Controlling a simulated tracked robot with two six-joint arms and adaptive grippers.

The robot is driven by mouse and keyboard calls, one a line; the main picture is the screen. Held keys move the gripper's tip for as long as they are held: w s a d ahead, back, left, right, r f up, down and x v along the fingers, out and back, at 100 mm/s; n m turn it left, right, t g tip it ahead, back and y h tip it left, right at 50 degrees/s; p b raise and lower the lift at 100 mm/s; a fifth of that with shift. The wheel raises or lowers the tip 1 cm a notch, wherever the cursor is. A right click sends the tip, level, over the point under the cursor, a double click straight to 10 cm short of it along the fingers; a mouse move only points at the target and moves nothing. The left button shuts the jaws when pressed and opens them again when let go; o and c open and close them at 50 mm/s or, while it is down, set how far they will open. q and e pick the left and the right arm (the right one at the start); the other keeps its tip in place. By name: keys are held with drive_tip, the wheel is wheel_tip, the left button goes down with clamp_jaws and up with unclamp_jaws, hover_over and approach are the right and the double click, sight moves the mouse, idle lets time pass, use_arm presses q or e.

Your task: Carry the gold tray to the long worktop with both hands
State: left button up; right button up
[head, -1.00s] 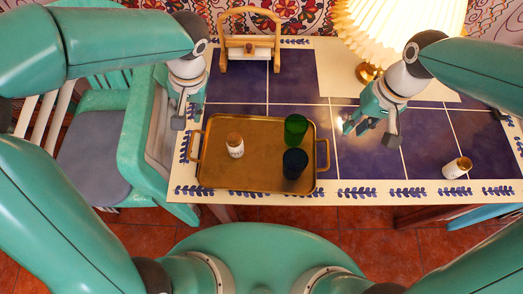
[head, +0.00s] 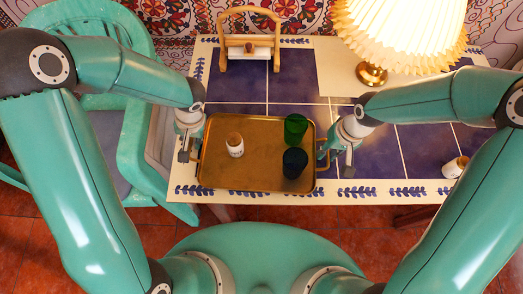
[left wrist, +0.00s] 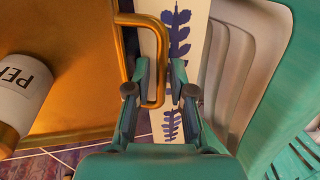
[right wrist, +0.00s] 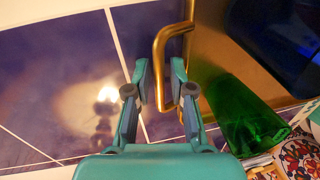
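The gold tray (head: 262,178) lies flat on the blue-tiled table (head: 233,199), with a handle at each short side. On it stand a white jar (head: 235,150), a green cup (head: 296,128) and a dark blue cup (head: 294,163). My left gripper (head: 186,153) is at the left handle; in the left wrist view its open fingers (left wrist: 158,78) stand either side of the handle bar (left wrist: 154,92). My right gripper (head: 333,160) is at the right handle; in the right wrist view its open fingers (right wrist: 161,75) stand either side of that bar (right wrist: 160,55). I cannot identify a separate long worktop.
A wooden-framed holder (head: 249,45) stands at the table's back left, and a pleated lamp (head: 400,35) at the back. Another white jar (head: 455,167) stands at the right. A green chair (head: 130,140) is close beside the table's left edge.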

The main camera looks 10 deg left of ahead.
use_arm(q)
drive_tip(key=shift+f, duration=0.2)
use_arm(e)
drive_tip(key=shift+f, duration=0.2)
use_arm(q)
clamp_jaws()
use_arm(e)
clamp_jaws()
drive_tip(key=shift+r, duration=0.1)
